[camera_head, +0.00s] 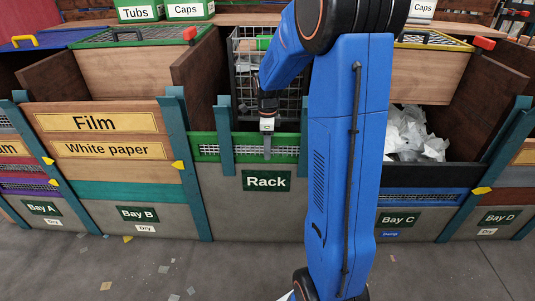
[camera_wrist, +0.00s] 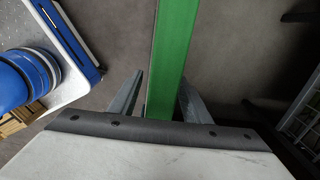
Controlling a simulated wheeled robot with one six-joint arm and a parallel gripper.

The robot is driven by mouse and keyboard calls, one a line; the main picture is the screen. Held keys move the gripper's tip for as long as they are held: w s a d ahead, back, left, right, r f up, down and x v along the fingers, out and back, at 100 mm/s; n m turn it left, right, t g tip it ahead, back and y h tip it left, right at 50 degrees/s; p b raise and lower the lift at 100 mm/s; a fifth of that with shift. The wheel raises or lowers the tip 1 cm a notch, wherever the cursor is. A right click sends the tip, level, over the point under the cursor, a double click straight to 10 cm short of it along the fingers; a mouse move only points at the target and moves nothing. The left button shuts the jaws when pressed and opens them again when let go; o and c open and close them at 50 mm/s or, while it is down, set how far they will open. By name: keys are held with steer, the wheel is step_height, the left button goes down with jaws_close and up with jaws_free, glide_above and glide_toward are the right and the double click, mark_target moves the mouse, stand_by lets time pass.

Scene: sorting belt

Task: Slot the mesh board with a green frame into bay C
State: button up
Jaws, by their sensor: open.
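The mesh board with a green frame (camera_head: 208,140) stands upright in the rack (camera_head: 222,205), in the head view's middle. Its mesh shows below the green top bar. My gripper (camera_head: 267,150) is at this top bar, pointing down. In the wrist view the green bar (camera_wrist: 172,50) runs between the two fingers of my gripper (camera_wrist: 158,100), which are open and one on each side of it. Bay C (camera_head: 398,218) is right of my arm. It holds a blue-framed mesh board (camera_head: 425,196) and a black board (camera_head: 440,176) above it. My arm hides its left part.
Crumpled white material (camera_head: 410,135) is piled behind bay C's boards. Teal posts (camera_head: 477,175) with yellow tabs divide the bays. Bay B (camera_head: 138,213), left of the rack, holds Film (camera_head: 60,123) and White paper boards. Small scraps litter the open floor in front.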

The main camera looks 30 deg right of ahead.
steer(key=shift+f, duration=1.5)
jaws_close()
steer(key=c, duration=0.9)
jaws_free()
steer(key=shift+c, duration=0.2)
jaws_close()
steer(key=shift+r, duration=0.1)
